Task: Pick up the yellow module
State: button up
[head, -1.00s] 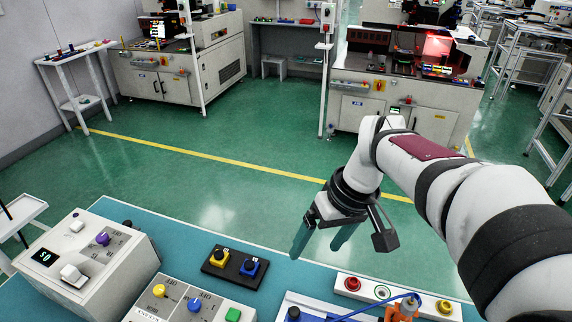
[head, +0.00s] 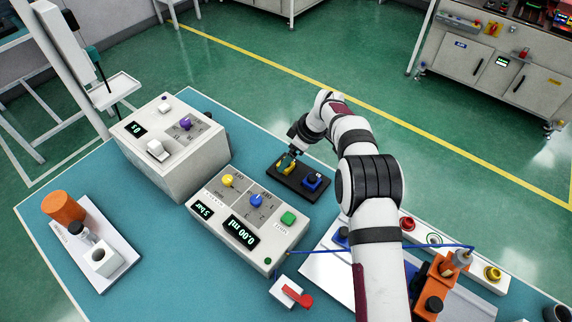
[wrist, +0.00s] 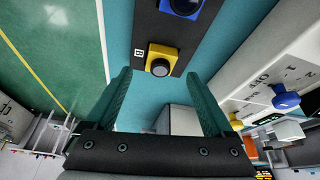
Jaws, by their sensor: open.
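The yellow module (wrist: 162,60) is a yellow block with a dark round top, seated in a black holder (wrist: 150,25). In the wrist view it lies just beyond and between the tips of my gripper (wrist: 160,85). The two green fingers are apart with nothing between them. In the head view the yellow module (head: 284,168) is partly hidden by my gripper (head: 287,157), which is over the left end of the black holder. A blue module (head: 312,181) sits in the right end of the same holder; it also shows at the top of the wrist view (wrist: 185,5).
A grey control box (head: 240,215) with knobs and displays stands close in front of the holder. A larger white box (head: 170,145) is to the left. A white panel with red and yellow buttons (head: 490,272) is at right, with a blue cable. The teal table edge lies behind the holder.

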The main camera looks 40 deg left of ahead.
jog(key=shift+x, duration=1.2)
grip_shut()
